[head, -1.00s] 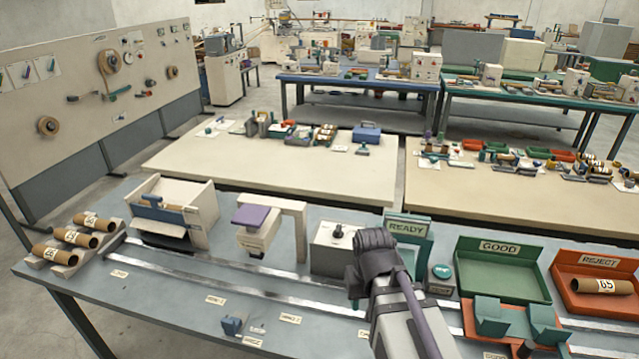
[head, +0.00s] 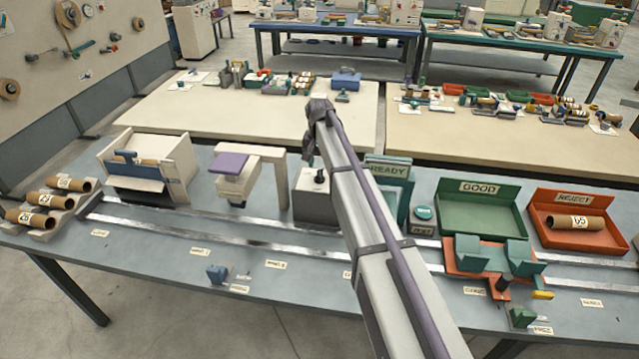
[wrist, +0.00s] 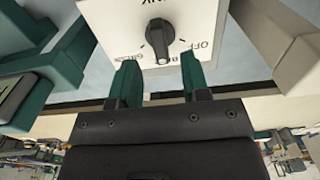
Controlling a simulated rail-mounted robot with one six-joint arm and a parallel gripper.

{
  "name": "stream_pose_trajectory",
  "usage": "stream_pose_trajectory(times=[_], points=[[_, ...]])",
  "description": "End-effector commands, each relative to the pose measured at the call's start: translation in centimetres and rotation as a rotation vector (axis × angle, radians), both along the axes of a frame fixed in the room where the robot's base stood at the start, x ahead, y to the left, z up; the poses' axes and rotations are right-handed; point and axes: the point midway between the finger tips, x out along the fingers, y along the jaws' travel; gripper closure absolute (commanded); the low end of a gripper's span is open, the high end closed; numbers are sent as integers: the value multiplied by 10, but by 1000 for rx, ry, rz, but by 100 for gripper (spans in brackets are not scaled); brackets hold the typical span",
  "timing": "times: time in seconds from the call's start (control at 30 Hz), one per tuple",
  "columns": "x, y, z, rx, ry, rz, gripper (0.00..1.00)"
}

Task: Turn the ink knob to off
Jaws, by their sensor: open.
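The ink knob (wrist: 158,38) is black, on the white face of a small box (wrist: 205,14). In the wrist view it stands upright, its light mark toward the lettering at the panel's lower edge; the OFF label is to the right. The knob also shows on top of the box in the head view (head: 319,176). My gripper (wrist: 159,76) is open, its two teal fingers apart. The fingertips appear just below the knob in the wrist view, one to each side, with nothing between them. I cannot tell their height above the panel.
The purple-topped press (head: 235,175) stands left of the box. The green READY stand (head: 388,168) and a round teal button (head: 424,212) are to the right. Beyond them are the GOOD tray (head: 480,205) and REJECT tray (head: 575,225). Metal rails (head: 230,237) run along the bench.

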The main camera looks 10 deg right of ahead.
Motion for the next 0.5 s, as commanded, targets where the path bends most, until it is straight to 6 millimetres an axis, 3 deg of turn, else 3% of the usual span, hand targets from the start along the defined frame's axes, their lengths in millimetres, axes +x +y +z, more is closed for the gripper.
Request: stream_pose_trajectory(times=[0.03, 0.13, 0.5], points=[[0, 0, -25, 0, 0, 0, 57], [0, 0, -40, 0, 0, 0, 57], [0, 0, -42, 0, 0, 1, 60]])
